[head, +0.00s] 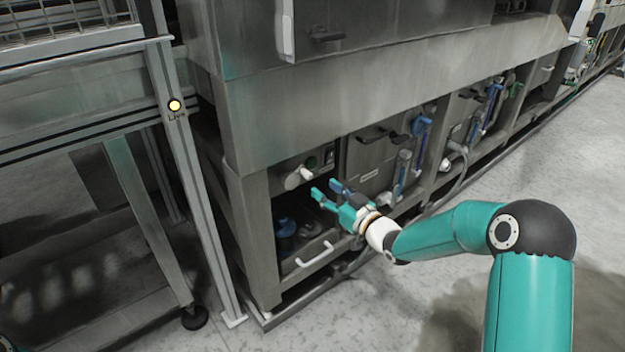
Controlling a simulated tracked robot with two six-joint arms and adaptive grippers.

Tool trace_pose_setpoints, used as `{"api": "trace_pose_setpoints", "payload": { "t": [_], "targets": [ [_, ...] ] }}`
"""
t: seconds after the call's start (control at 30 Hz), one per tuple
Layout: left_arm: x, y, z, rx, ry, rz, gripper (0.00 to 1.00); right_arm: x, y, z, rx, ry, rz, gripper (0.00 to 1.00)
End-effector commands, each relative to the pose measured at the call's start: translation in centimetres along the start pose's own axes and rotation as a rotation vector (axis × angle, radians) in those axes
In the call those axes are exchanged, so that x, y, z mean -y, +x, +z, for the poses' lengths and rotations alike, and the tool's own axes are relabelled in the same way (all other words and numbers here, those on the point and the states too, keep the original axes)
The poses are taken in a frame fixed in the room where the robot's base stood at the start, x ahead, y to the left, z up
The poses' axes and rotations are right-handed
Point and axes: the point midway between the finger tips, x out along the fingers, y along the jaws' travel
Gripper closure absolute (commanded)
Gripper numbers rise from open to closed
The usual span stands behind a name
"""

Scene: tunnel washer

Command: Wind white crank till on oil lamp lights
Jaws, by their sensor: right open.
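The white crank (298,177) sits on the front of the steel machine, in the upper part of an open bay. My right gripper (327,189) is open and empty, its teal fingers pointing left, just right of and below the crank and apart from it in the picture. Above the crank is a small panel with a dark green round part (311,162); whether this is the oil lamp, and whether it is lit, I cannot tell. A yellow lamp (175,105) glows on the frame post at left; its label is too small to read surely. My left gripper is not in view.
Below the crank, a white bar handle (315,254) and a blue part (286,227) sit in the bay. Blue-handled valves (421,135) and pipes stand to the right. A steel post (190,180) stands at left. The grey floor (450,300) in front is clear.

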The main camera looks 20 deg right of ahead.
Motion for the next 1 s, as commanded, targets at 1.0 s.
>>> {"api": "trace_pose_setpoints", "payload": {
  "t": [1.0],
  "targets": [
    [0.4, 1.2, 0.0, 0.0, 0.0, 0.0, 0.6, 0.1, 7.6, 0.0, 0.0, 0.001, -0.001, 0.82]
  ]
}}
